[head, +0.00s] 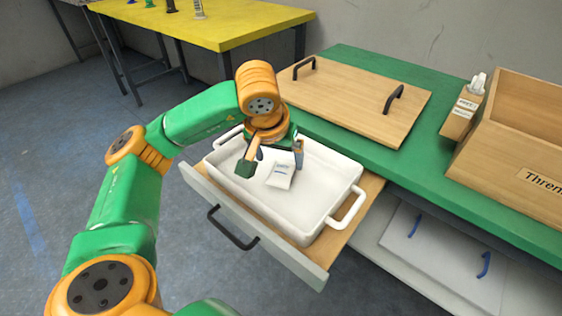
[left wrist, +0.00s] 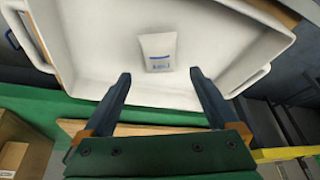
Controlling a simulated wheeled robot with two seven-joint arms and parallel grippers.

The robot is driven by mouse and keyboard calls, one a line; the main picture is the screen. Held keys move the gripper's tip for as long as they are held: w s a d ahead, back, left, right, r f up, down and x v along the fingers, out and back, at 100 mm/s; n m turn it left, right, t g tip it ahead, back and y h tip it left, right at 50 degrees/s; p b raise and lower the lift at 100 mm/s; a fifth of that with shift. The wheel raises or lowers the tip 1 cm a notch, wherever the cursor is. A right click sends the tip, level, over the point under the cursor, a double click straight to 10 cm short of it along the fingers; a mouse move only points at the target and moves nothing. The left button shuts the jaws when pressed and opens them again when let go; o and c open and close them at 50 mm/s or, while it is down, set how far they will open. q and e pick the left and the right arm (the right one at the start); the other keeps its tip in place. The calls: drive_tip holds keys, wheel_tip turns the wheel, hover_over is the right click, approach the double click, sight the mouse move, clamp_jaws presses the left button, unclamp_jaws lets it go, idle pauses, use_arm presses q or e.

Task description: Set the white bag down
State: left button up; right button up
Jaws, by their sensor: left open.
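The white bag (head: 280,176) lies on the floor of a white tray with handles (head: 325,217). In the left wrist view the bag (left wrist: 158,52) shows a small blue label, and bare tray floor surrounds it. My left gripper (head: 275,160) is over the tray, close to the bag. In the left wrist view my left gripper (left wrist: 160,75) has its fingers spread wide with nothing between them, and the bag lies beyond the fingertips. My right gripper is in neither view.
The tray stands in a pulled-out drawer (head: 250,225) under the green table (head: 420,165). A wooden board with black handles (head: 350,95) lies on the table. A wooden box (head: 525,130) stands at the right. A yellow table (head: 225,30) is at the back.

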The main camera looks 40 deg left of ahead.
use_arm(q)
drive_tip(key=p+v, duration=0.1)
drive_tip(key=v, duration=0.5)
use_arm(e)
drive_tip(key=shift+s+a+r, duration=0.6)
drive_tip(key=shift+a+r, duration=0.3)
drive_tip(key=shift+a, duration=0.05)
use_arm(q)
drive_tip(key=shift+p, duration=0.3)
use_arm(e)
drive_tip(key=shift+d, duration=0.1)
